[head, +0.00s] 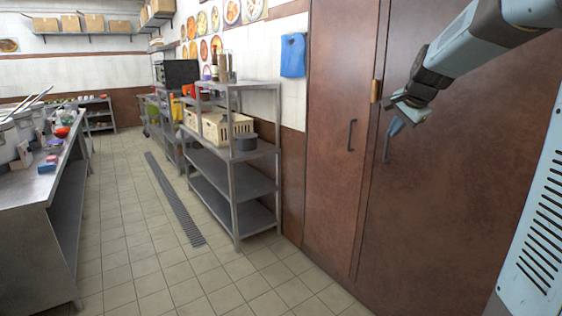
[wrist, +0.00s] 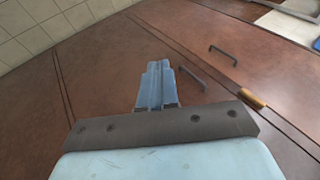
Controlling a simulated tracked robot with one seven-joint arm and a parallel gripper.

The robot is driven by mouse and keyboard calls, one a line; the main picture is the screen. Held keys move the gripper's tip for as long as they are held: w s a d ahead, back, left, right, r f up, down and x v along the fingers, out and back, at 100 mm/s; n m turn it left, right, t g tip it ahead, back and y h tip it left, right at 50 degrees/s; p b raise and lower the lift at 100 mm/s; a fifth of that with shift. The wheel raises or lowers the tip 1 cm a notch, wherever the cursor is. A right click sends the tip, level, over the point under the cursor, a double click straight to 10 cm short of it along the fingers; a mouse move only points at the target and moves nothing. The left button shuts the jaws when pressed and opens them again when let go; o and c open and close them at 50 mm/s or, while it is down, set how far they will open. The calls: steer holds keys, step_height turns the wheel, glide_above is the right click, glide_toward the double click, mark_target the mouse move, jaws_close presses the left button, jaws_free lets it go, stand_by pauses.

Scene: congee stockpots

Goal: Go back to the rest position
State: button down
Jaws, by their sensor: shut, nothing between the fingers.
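My gripper (head: 394,125) hangs at the upper right of the head view, at the end of my light-blue arm, in front of the brown cabinet doors (head: 450,190). In the wrist view its blue fingers (wrist: 156,85) lie together and point toward the same brown doors. The fingers are shut and nothing shows between them. A dark door handle (wrist: 193,78) appears just beside the fingertips in the wrist view; I cannot tell how far apart they are in depth.
A steel counter (head: 30,195) runs along the far left. The tiled floor (head: 140,240) between them is clear.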

steer(key=s+a+f+n, duration=0.2)
steer(key=s+a+n, duration=0.1)
steer(key=s, duration=0.8)
steer(key=s+a+f+n+g, duration=0.1)
steer(key=s+n, duration=0.4)
steer(key=s, duration=0.6)
steer(key=s+a+f+n, duration=0.3)
steer(key=s+a+f, duration=0.1)
steer(key=s, duration=0.7)
steer(key=shift+s+a+f+n+g+h, duration=0.15)
steer(key=shift+a+f+n+g+h, duration=0.15)
steer(key=shift+n+g+h, duration=0.1)
